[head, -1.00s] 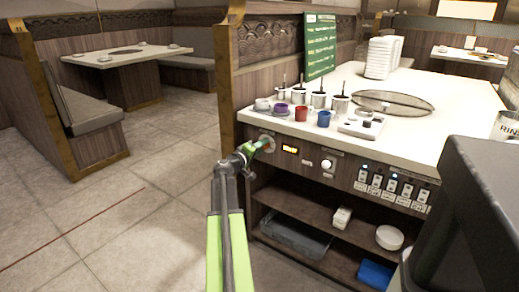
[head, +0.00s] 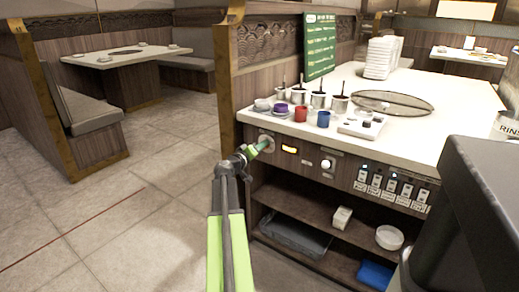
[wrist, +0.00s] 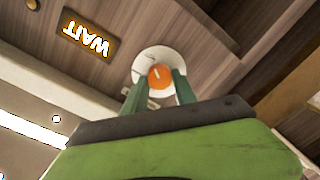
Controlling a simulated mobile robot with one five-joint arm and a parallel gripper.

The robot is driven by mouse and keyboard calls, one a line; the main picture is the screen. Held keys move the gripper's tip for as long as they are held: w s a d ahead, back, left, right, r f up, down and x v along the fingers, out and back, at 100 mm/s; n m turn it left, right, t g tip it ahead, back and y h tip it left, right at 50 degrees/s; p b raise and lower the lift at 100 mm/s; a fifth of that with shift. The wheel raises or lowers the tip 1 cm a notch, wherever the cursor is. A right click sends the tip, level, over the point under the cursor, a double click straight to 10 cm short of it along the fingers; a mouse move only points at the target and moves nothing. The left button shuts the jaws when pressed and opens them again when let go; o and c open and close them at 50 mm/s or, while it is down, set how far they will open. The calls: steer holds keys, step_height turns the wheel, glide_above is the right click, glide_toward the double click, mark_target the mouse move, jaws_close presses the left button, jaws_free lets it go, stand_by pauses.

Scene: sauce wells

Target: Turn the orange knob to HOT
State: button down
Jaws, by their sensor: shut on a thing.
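The orange knob (wrist: 161,77) sits on a round white plate (wrist: 145,60) on the wood front panel, with a pale pointer line on its face. In the wrist view, the green fingers of my gripper (wrist: 159,88) are on either side of the knob and shut on it. In the head view, my gripper (head: 262,146) reaches the left end of the counter's front panel. The knob is mostly hidden there behind the fingers. A lit sign (wrist: 88,38) beside the knob reads WAIT, and appears turned over in the wrist view. I cannot read any HOT mark.
An amber display (head: 290,150) and a white knob (head: 326,164) are right of my gripper, then several switches (head: 391,184). Open shelves are below; clear floor lies left.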

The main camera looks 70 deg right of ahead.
steer(key=shift+w, duration=0.25)
steer(key=c, duration=1.1)
jaws_free()
steer(key=shift+f, duration=0.1)
steer(key=shift+o, duration=0.5)
steer(key=shift+s, duration=0.1)
steer(key=v, duration=1.7)
steer(key=shift+a+p, duration=0.25)
steer(key=shift+p, duration=0.15)
